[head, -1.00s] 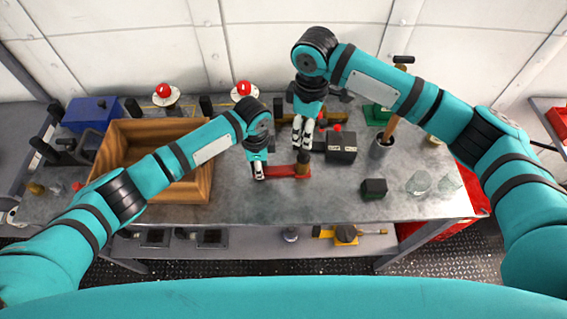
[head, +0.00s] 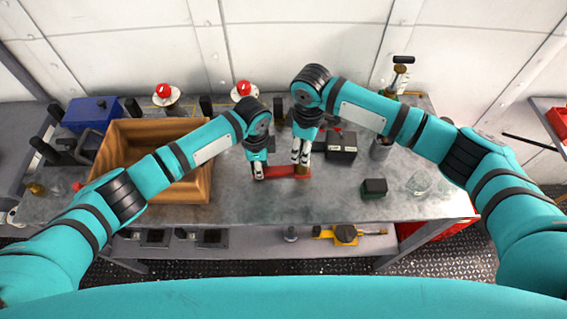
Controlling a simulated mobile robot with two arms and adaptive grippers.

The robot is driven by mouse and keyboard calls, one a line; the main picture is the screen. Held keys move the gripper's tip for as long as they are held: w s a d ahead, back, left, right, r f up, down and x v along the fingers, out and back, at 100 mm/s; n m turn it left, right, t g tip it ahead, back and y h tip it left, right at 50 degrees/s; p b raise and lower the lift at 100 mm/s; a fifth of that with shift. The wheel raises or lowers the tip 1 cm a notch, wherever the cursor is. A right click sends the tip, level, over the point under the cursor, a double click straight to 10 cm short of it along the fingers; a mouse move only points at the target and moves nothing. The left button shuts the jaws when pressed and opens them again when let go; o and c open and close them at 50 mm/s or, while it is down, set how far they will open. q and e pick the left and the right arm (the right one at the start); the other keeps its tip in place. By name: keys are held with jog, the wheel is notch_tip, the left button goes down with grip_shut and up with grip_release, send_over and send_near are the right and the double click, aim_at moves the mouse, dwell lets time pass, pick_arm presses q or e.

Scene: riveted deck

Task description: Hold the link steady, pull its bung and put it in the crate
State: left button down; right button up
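The link, a red bar (head: 280,172), lies on the metal bench. My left gripper (head: 258,172) is down over its left end, with its fingers appearing closed on it. The bung, a dark brown plug, stood up from the link's right end a second ago; it is now largely hidden behind the fingers of my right gripper (head: 301,157). Those fingers are at the bung, but whether they are closed on it cannot be made out. The crate, an open wooden box (head: 185,192), stands to the left, partly covered by my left arm.
A black box (head: 341,148) stands close right of my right gripper. A small dark block (head: 374,187), clear glassware (head: 419,183) and a grey cup (head: 381,150) are farther right. A blue box (head: 90,113) and red-topped fittings (head: 164,93) are behind the crate. The bench front is clear.

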grip_shut()
jog(key=shift+r, duration=0.15)
jog(key=shift+r, duration=2.35)
pick_arm(q)
jog(key=c, duration=0.9)
grip_release()
jog(key=shift+c, duration=0.2)
jog(key=shift+r, duration=0.1)
